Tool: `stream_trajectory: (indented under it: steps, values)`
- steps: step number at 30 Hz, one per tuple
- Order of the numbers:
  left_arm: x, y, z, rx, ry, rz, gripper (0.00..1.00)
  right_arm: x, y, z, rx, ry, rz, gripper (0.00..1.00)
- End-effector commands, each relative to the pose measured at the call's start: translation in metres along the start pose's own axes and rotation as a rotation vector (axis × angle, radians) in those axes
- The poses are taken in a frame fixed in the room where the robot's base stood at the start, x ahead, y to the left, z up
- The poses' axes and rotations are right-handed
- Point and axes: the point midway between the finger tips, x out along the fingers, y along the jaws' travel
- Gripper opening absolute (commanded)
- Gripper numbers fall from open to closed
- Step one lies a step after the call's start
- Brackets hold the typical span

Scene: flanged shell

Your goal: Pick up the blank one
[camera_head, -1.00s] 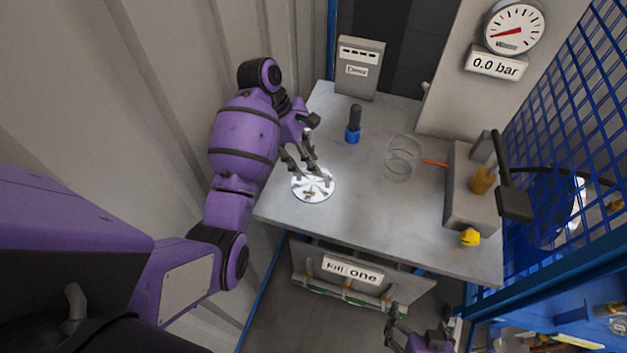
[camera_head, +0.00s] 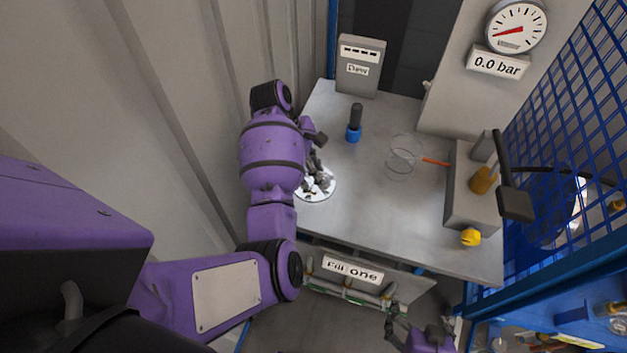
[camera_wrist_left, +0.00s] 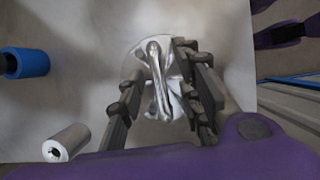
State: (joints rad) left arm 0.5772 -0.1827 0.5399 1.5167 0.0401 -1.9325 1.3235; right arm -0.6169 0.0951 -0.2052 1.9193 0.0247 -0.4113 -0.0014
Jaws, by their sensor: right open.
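A round white dish (camera_head: 314,197) with small metallic pieces stands at the left of the grey table. My left gripper (camera_head: 318,180) is over it and hides part of it. In the left wrist view my left fingers (camera_wrist_left: 163,100) are apart, on either side of a long shiny silver piece (camera_wrist_left: 157,75) on the dish (camera_wrist_left: 140,48). I cannot tell whether they touch it, nor which piece is blank. My right gripper (camera_head: 392,322) is open and empty, low in front of the table.
A black-and-blue tool (camera_head: 354,124) stands behind the dish. A clear glass vessel (camera_head: 403,155), an orange stick (camera_head: 436,162), a grey block fixture (camera_head: 470,192) and a yellow cap (camera_head: 470,237) are to the right. A "Fill one" rack (camera_head: 350,270) is below the front edge.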

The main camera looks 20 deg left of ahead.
Motion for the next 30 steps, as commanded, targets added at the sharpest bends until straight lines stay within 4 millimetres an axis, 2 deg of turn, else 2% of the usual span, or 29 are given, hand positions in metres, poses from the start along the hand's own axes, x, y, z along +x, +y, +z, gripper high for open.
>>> stream_trajectory:
  steps: [1,6,9,30]
  values:
    - [-0.0001,0.0,0.0,0.0,0.0,0.0,0.32,-0.0001,-0.0001,0.0001,0.0,0.0,0.0,0.86]
    - [-0.0002,0.0,0.0,0.0,0.0,0.0,0.1,-0.0001,0.0001,0.0003,-0.001,0.0,0.0,0.86]
    - [-0.0003,0.0,0.0,0.0,0.0,0.0,0.0,-0.0002,0.0002,0.0004,-0.001,-0.001,0.0,0.86]
    - [-0.0052,0.0041,0.0034,0.004,-0.001,0.005,0.0,-0.0005,0.0015,0.0009,-0.001,-0.002,0.002,0.86]
